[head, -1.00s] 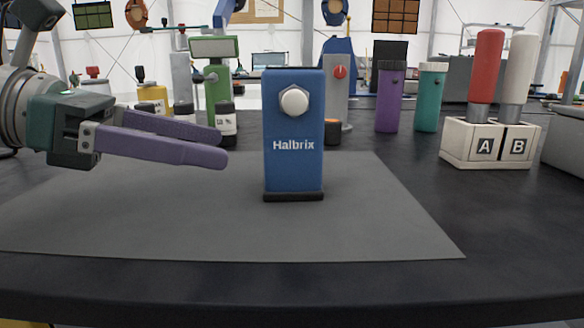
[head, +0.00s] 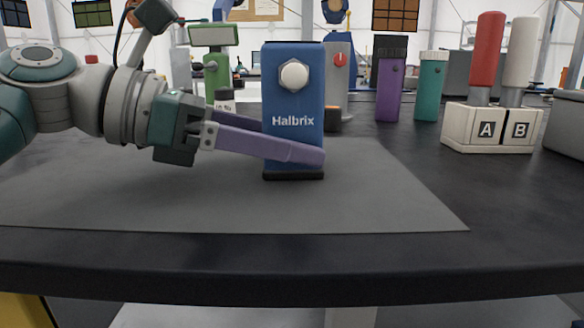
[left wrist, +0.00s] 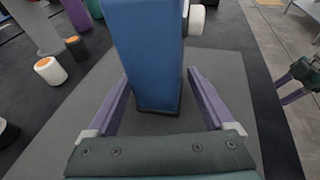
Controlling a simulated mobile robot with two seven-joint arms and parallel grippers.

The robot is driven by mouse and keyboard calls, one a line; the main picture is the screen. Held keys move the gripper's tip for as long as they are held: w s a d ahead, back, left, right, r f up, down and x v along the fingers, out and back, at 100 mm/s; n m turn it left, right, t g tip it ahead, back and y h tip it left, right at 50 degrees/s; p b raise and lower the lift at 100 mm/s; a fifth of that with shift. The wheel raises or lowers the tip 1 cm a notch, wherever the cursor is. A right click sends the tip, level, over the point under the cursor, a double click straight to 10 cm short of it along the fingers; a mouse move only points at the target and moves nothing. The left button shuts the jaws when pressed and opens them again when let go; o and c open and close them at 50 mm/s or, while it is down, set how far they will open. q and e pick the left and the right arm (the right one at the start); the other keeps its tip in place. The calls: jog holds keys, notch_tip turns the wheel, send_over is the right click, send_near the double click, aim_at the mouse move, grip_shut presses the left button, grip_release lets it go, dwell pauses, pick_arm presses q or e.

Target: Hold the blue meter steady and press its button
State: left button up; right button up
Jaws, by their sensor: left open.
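The blue meter (head: 293,103), marked Halbrix, stands upright on the grey mat (head: 390,205). Its round white button (head: 293,75) faces the head camera, high on the front. My left gripper (head: 317,148) is open around the meter's lower part: one purple finger crosses its front below the lettering, and the other passes behind it. The left wrist view shows the meter (left wrist: 148,50) between the two fingers, with visible gaps, and the button (left wrist: 196,18) sticking out at right. My right gripper (left wrist: 290,88) shows small at that view's right edge; its opening is unclear.
A purple container (head: 391,80), a teal container (head: 430,88) and a grey device with a red knob (head: 340,62) stand behind the mat. A white block labelled A and B (head: 490,142) holds red and white handles at right. The mat's front is clear.

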pick_arm(q)
grip_shut()
dwell(0.5)
